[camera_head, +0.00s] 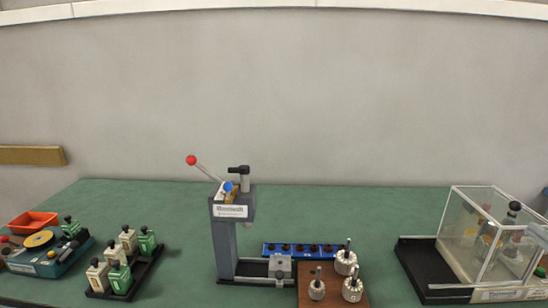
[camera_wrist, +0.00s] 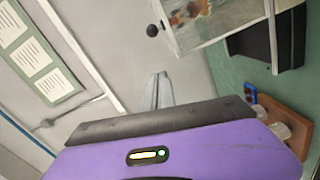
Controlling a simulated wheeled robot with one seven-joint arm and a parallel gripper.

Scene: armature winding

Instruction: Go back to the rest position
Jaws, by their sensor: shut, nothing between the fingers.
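On the green table (camera_head: 180,200) stand a press with a red-knobbed lever (camera_head: 226,240), a brown board (camera_head: 333,292) with metal armatures, a clear enclosure (camera_head: 480,245) at right, a black tray (camera_head: 150,275) of bottle-like units, and a red bin (camera_head: 33,222). The table's back middle is clear.

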